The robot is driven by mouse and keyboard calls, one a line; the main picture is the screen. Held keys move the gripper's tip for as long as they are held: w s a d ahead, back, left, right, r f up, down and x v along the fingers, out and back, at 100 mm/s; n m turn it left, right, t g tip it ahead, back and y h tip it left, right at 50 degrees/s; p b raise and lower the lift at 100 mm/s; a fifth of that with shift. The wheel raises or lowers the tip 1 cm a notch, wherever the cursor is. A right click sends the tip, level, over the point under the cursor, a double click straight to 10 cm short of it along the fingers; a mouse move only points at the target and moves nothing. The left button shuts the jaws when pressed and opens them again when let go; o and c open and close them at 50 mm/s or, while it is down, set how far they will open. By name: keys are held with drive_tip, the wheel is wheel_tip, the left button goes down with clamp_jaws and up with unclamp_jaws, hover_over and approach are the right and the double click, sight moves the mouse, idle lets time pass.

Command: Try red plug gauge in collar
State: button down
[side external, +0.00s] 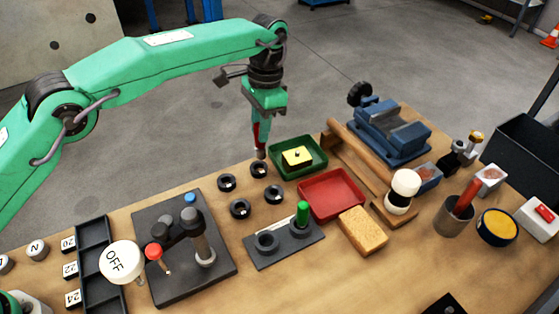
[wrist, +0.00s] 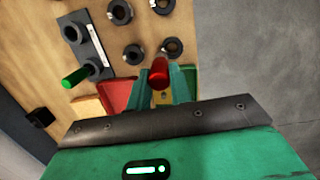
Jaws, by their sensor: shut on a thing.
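My gripper (side external: 259,122) points down and is shut on the red plug gauge (side external: 257,135), which hangs nearly upright with its grey end lowest. In the wrist view the red plug gauge (wrist: 159,76) sits between the fingertips (wrist: 160,82). Its low end is at or just above a black collar (side external: 260,169) near the green tray; I cannot tell whether it has entered the bore. Other black collars (side external: 227,183), (side external: 240,208) and (side external: 274,195) lie flat on the bench. A dark gauge stand (side external: 284,245) carries a green plug gauge (side external: 303,212) and an empty-looking socket.
The green tray (side external: 318,168) with a yellow block (side external: 297,157) lies just right of the gauge. A red tray (side external: 331,194), a sponge (side external: 362,231) and a blue vise (side external: 392,132) are further right. A black fixture (side external: 183,245) stands left on the wooden bench.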

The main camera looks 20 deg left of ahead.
drive_tip(key=shift+w+a+f, duration=0.1)
drive_tip(key=shift+w+a, duration=0.5)
drive_tip(key=shift+w, duration=0.1)
drive_tip(key=shift+f, duration=2.8)
idle(1.5)
drive_tip(key=shift+r, duration=0.2)
drive_tip(key=shift+r, duration=2.85)
drive_tip(key=shift+f, duration=0.25)
drive_tip(key=shift+f, duration=0.25)
